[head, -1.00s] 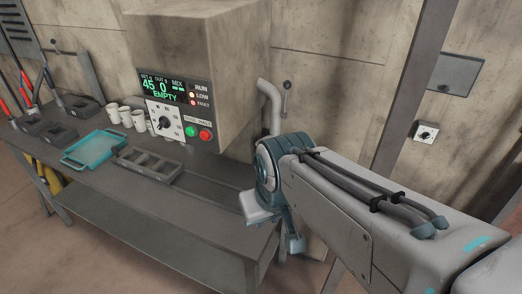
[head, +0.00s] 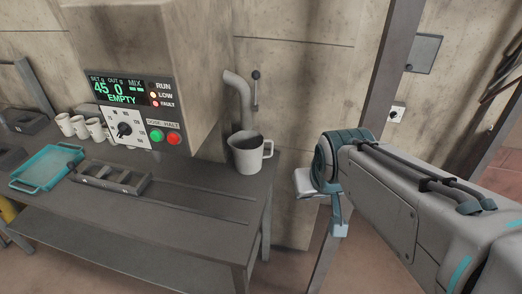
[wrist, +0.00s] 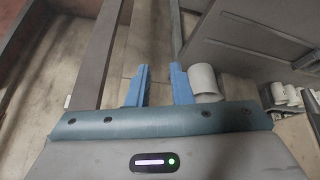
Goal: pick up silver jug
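The silver jug (head: 248,154), a large pale grey vessel with a handle on its right, stands upright at the right end of the grey bench (head: 222,215). My gripper (head: 322,207) is to the right of the jug and past the bench end, clear of it. In the wrist view, my gripper (wrist: 158,88) is open and empty, with its two blue fingers apart. A pale cylinder, which looks like the jug (wrist: 205,80), shows just right of the right finger, outside the gap; its lower part is hidden.
A dispenser (head: 145,60) reading "EMPTY" hangs above the bench. Several white cups (head: 80,127), a teal tray (head: 45,170) and a dark compartmented holder (head: 112,178) are on the left. A pipe (head: 240,95) is behind the jug. A slanted post (head: 385,90) stands behind my arm.

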